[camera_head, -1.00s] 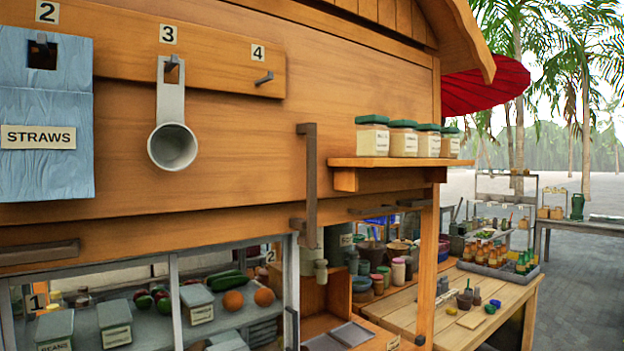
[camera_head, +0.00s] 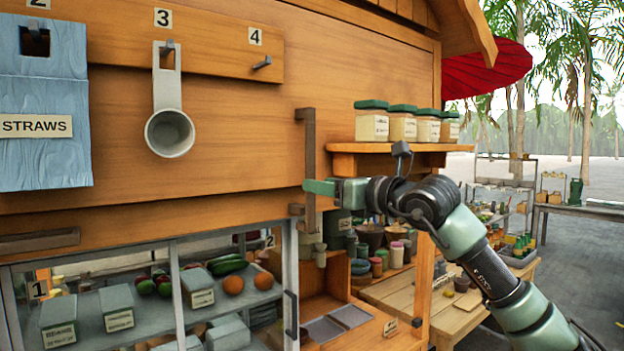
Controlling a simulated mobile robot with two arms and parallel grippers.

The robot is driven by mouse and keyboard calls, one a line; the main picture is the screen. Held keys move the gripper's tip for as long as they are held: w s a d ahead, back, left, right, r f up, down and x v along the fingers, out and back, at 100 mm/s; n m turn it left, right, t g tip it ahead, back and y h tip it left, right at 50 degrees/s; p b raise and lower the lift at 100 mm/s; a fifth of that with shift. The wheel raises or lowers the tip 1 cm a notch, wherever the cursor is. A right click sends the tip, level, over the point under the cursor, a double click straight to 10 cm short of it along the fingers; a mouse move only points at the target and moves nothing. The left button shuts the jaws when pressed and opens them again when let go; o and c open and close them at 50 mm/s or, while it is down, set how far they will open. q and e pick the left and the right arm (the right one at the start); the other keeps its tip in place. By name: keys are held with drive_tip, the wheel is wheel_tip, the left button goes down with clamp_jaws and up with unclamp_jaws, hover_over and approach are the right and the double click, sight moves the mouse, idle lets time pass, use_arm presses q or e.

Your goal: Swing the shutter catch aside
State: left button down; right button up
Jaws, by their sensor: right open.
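The shutter catch (camera_head: 309,150) is a dark upright bar on the orange wooden wall, bent over to the left at its top and hanging straight down. A small dark block (camera_head: 297,210) sits beside its lower part. My right gripper (camera_head: 319,187) comes in from the right, with its green fingertips at the lower half of the bar. One finger crosses in front of the bar. I cannot tell whether it touches. The gripper is open, though the gap between its fingers is hard to see. My left gripper is out of view.
A shelf (camera_head: 400,148) with several green-lidded jars (camera_head: 402,124) juts out just above my right arm. A metal scoop (camera_head: 169,130) and a blue straws holder (camera_head: 40,125) hang at left. A glass case (camera_head: 178,300) stands below.

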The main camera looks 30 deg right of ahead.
sight(312, 178)
drive_tip(key=shift+m+h, duration=0.3)
drive_tip(key=shift+h, duration=0.4)
drive_tip(key=w+p, duration=0.1)
drive_tip(key=w, duration=0.1)
drive_tip(key=w+d+p, duration=0.1)
drive_tip(key=w, duration=0.1)
drive_tip(key=w+r+p, duration=0.1)
drive_tip(key=w+p, duration=0.1)
drive_tip(key=shift+w+d, duration=0.25)
drive_tip(key=shift+d, duration=0.05)
drive_tip(key=shift+w+f, duration=0.15)
drive_tip(key=shift+w, duration=0.35)
drive_tip(key=shift+c, duration=0.3)
clamp_jaws()
